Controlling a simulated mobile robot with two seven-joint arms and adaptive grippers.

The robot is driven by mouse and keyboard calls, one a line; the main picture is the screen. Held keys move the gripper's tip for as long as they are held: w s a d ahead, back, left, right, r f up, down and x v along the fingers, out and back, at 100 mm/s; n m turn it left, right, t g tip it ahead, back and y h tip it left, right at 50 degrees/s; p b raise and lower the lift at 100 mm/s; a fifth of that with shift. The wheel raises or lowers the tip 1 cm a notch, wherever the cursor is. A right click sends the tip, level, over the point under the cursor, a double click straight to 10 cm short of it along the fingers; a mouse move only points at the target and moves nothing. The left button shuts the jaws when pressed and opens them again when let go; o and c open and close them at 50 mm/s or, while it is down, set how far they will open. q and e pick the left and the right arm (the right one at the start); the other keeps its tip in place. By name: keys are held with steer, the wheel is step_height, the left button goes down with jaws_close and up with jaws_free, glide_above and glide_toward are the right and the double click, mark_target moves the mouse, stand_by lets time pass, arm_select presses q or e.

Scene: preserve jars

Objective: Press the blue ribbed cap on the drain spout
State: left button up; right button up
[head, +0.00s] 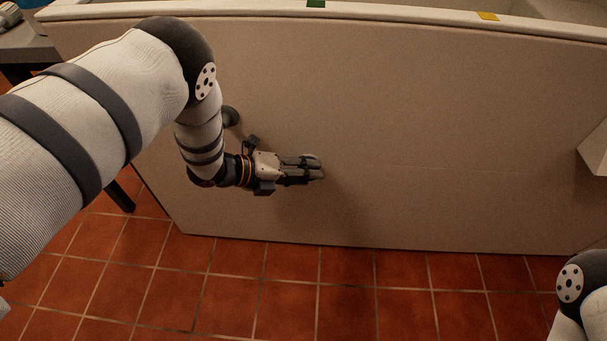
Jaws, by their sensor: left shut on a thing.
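My left gripper (316,168) is in front of the pale front panel, pointing right, with its fingers close together. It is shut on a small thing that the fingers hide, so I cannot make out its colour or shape. No blue ribbed cap can be recognised in the head view. The drain spout cannot be made out for sure either. A dark round stub shows beside my left forearm, and I cannot tell whether it belongs to the panel or to my arm. My right gripper is out of view; only part of that arm shows at the lower right.
The broad pale panel (430,130) stands upright over the red tiled floor (345,300). Its top rim carries a green tag (316,3) and a yellow tag (487,16). A pale block (594,152) juts in at the right edge. A dark-legged table (25,45) is at the upper left.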

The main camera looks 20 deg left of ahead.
arm_select(q)
steer(key=o, duration=1)
steer(key=shift+w, duration=0.1)
steer(key=shift+o, duration=0.2)
steer(key=shift+a, duration=0.1)
steer(key=v, duration=1.2)
